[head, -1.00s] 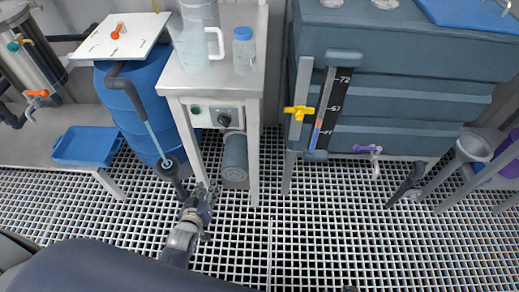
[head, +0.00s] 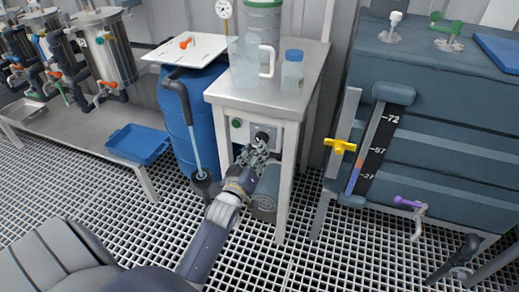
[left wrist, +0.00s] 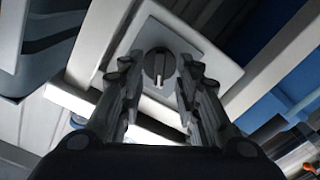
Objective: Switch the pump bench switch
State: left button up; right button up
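The pump bench (head: 247,98) is a pale metal stand with a switch panel under its top. The switch is a black rotary knob (head: 263,137) on the panel's right side; a green button (head: 237,123) sits to its left. In the left wrist view the knob (left wrist: 159,66) has a pale pointer mark running down toward me. My left gripper (head: 258,152) is in front of and just below the knob. In the left wrist view its fingers (left wrist: 156,84) are apart on either side of the knob; I cannot tell whether they touch it.
A clear jug (head: 247,62) and a blue-capped bottle (head: 292,70) stand on the bench top. The grey pump (head: 266,190) sits below the panel. A blue barrel (head: 193,118) stands left, a large grey tank (head: 440,130) right.

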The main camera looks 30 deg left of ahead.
pick_arm(q)
jog(key=shift+x, duration=1.5)
pick_arm(e)
jog(key=shift+v, duration=1.05)
jog(key=shift+w, duration=0.15)
pick_arm(q)
grip_shut()
pick_arm(e)
jog(key=shift+r, duration=0.1)
pick_arm(q)
jog(key=shift+s+a+m+p, duration=0.15)
jog(key=shift+m+p, duration=1.2)
jog(key=shift+m, duration=1.7)
jog(key=shift+w+a+m+p, duration=0.15)
jog(key=shift+m+p, duration=1.2)
jog(key=shift+m, duration=1.7)
pick_arm(e)
jog(key=s+f, duration=0.2)
jog(key=f, duration=0.7)
jog(key=s+f+g, duration=0.1)
jog(key=s+f, duration=0.1)
jog(key=f, duration=0.8)
jog(key=shift+s+d, duration=0.2)
jog(key=shift+s, duration=0.05)
pick_arm(q)
jog(key=shift+s, duration=0.1)
